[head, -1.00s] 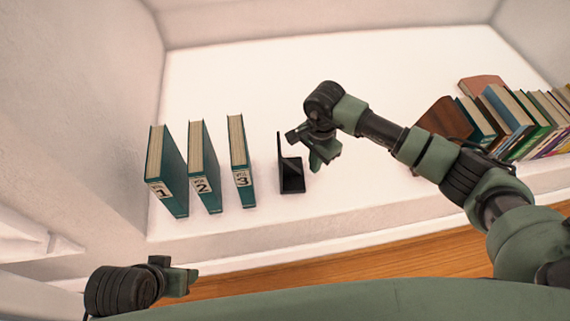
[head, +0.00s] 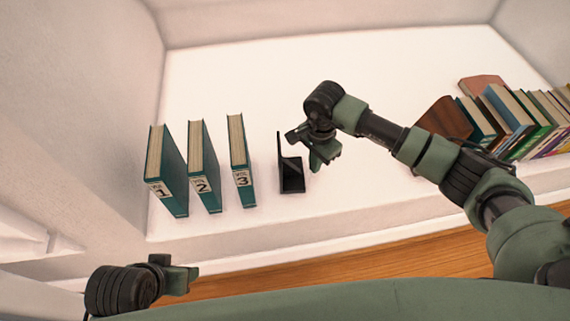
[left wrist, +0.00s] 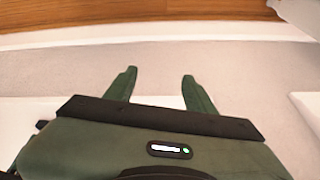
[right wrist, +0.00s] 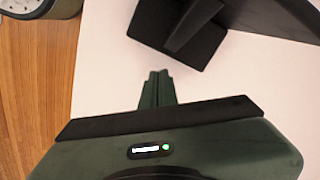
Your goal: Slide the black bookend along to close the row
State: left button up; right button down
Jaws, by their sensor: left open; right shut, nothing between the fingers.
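The black bookend (head: 291,176) stands on the white shelf to the right of three teal books. Its upright plate is on its left side and its foot points right; it also shows at the top of the right wrist view (right wrist: 172,28). Book 1 (head: 168,172), book 2 (head: 204,168) and book 3 (head: 240,162) stand upright with gaps between them. A gap also lies between book 3 and the bookend. My right gripper (head: 312,165) is shut and empty, just right of the bookend. My left gripper (head: 192,277) is open and empty, low in front of the shelf.
A row of several mixed books (head: 520,115) stands at the right with a brown wooden bookend (head: 447,120) at its left end. A wall (head: 110,120) bounds the shelf at the left. The shelf behind the teal books (head: 270,75) is clear.

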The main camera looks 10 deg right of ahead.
pick_arm(q)
jog(key=shift+w+d+r+t+h+b, duration=0.1)
jog(key=shift+w+d+t+b, duration=0.25)
jog(key=shift+w, duration=0.4)
jog(key=shift+w+d+r+t+h+b, duration=0.1)
jog(key=shift+w+t, duration=0.35)
jog(key=shift+w, duration=0.3)
jog(key=shift+w+d+r+t+h+b, duration=0.1)
jog(key=shift+w+d+t+b, duration=0.25)
jog(key=shift+w, duration=0.4)
pick_arm(e)
jog(key=shift+f, duration=0.8)
pick_arm(q)
jog(key=shift+w+a, duration=0.1)
jog(key=shift+w, duration=0.05)
pick_arm(e)
jog(key=shift+a, duration=0.15)
